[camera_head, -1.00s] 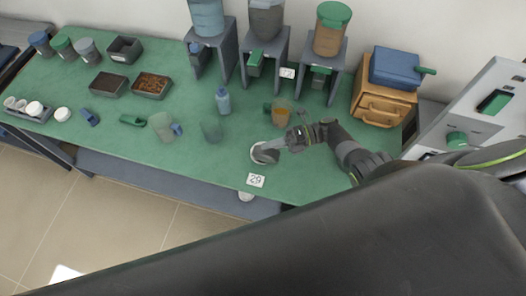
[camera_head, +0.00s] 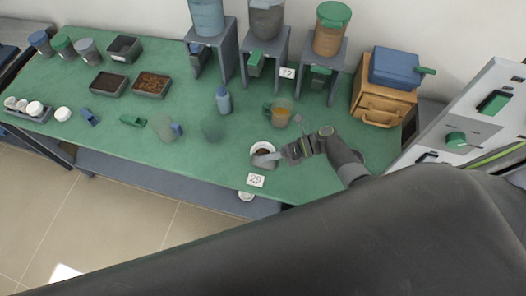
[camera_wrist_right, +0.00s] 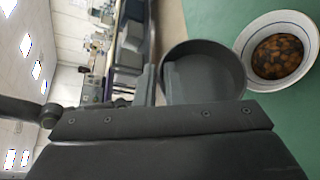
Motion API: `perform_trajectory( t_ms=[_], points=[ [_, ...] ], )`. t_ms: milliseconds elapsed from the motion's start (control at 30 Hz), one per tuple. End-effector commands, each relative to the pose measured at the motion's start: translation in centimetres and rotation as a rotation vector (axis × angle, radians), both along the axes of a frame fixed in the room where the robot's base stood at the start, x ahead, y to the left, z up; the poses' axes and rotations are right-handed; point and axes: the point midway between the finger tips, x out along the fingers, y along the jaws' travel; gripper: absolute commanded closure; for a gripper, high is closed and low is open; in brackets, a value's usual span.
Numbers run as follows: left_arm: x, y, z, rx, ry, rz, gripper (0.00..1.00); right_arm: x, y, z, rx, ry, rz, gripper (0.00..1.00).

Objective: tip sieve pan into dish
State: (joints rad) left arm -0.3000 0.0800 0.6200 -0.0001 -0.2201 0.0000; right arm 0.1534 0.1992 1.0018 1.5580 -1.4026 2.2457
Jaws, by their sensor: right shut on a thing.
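The dish (camera_head: 261,147) is a white bowl on the green table near its front edge. In the right wrist view the dish (camera_wrist_right: 244,62) has a blue line on its rim and holds a brown, grainy heap. The sieve pan (camera_head: 264,161) is a grey round pan just in front of the dish. In the right wrist view the pan (camera_wrist_right: 223,66) is beside the dish, and its visible inside looks bare. My right gripper (camera_head: 282,156) is shut on the pan. My left gripper is not in view.
A card marked 29 (camera_head: 256,180) lies at the table's front edge. A jug with amber contents (camera_head: 281,113) and a blue bottle (camera_head: 223,100) stand behind the dish. A faint clear cup (camera_head: 212,129) is to the left. Dispensers (camera_head: 265,63) line the back.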

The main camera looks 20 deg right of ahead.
Motion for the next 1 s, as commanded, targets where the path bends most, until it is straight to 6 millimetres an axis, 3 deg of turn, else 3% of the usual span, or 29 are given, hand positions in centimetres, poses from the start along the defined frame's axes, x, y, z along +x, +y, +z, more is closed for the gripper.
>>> perform_trajectory(
  t_ms=[433, 1000],
  points=[
    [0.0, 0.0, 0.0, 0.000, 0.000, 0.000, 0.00, -2.7, 1.8, -1.7, -0.166, -0.250, -0.001, 1.00],
    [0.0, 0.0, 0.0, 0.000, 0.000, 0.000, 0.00, -3.7, 2.5, -2.8, -0.251, -0.379, -0.002, 1.00]
  ],
)
